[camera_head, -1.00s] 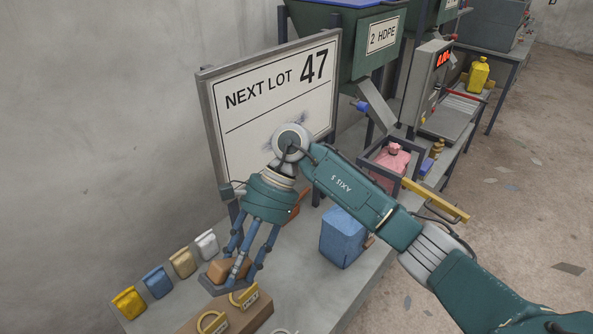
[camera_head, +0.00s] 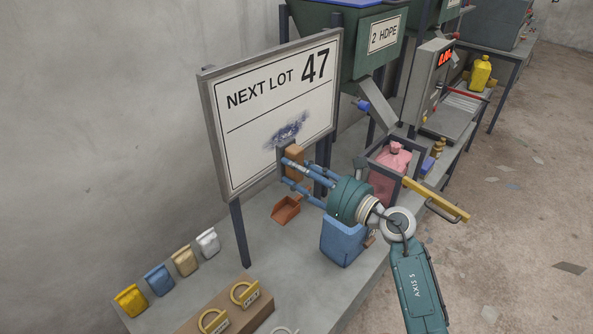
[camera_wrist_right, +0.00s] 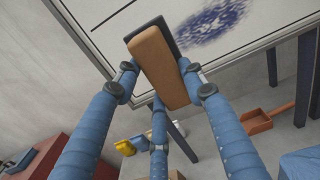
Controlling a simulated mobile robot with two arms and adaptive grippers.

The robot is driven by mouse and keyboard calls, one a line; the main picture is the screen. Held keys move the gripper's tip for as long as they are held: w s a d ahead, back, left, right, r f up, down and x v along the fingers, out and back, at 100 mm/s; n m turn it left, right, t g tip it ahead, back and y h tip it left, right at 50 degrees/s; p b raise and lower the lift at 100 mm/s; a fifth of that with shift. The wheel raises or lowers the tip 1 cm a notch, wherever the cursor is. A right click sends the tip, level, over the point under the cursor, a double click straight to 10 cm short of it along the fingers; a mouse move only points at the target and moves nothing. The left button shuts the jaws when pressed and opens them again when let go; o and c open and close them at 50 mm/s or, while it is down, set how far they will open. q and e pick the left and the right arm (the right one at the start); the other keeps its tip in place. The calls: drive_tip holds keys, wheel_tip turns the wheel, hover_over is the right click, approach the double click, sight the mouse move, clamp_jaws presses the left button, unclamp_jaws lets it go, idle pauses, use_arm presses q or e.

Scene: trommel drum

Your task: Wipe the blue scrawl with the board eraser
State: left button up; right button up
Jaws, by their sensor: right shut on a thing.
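The blue scrawl (camera_head: 288,131) is a smudged patch on the lower middle of the white board (camera_head: 250,150), under the words NEXT LOT 47. My right gripper (camera_head: 291,165) is shut on the board eraser (camera_head: 294,163), a tan block with a dark pad. The eraser is upright at the board's lower edge, just below the scrawl, its pad facing the board. In the right wrist view the scrawl (camera_wrist_right: 212,22) lies beside the eraser (camera_wrist_right: 160,72); I cannot tell whether the pad touches the board. My left gripper is not in view.
Several small bags line the bench's left edge, by a wooden block with rings (camera_head: 225,312). A caged pink bag (camera_head: 392,160) is to the right.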

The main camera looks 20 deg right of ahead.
sight(278, 161)
drive_tip(key=shift+b+x, duration=0.35)
drive_tip(key=shift+x, duration=2.6)
drive_tip(key=shift+x, duration=0.9)
drive_tip(key=shift+b, duration=0.3)
